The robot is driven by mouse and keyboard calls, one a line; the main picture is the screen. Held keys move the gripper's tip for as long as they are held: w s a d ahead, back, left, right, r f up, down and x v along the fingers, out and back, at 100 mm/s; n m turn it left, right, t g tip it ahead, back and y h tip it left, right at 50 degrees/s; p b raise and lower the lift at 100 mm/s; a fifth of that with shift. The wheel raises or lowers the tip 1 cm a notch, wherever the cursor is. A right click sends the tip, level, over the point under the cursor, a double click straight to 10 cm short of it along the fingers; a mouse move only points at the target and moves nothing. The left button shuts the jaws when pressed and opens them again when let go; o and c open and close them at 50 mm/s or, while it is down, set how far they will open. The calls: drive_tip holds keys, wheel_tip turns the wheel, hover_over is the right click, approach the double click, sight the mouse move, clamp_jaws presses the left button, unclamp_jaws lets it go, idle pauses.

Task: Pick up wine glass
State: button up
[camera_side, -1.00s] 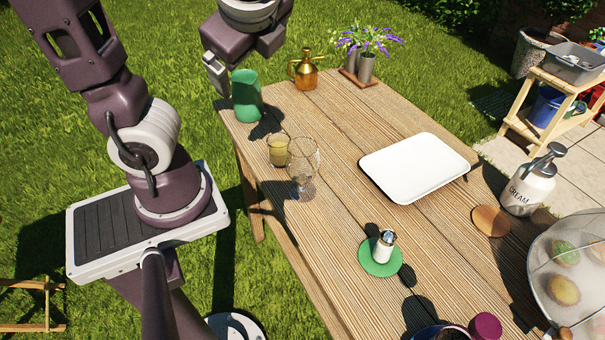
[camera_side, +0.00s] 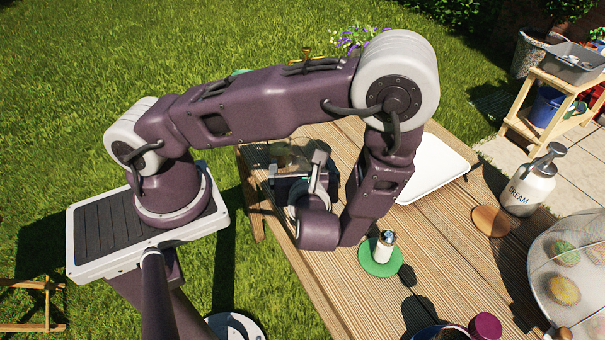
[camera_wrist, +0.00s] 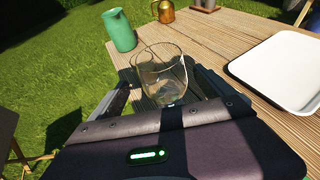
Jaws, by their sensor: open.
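The wine glass (camera_wrist: 166,84) is clear and stands upright on the table. In the wrist view it lies between the two open fingers of my gripper (camera_wrist: 168,88); I cannot tell whether either finger touches it.
The wooden table (camera_side: 455,262) holds a white tray (camera_wrist: 284,72), a green pitcher (camera_wrist: 120,30) and a brass can (camera_wrist: 165,11). A shaker (camera_side: 384,244) on a green coaster (camera_side: 370,262) stands close to my arm. A cream bottle (camera_side: 530,185) is at the right.

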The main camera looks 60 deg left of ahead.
sight(301, 153)
drive_tip(key=x, duration=0.6)
drive_tip(key=shift+w+a+f, duration=0.1)
drive_tip(key=shift+w+a, duration=0.15)
drive_tip(key=shift+w, duration=0.15)
drive_tip(key=c, duration=1.6)
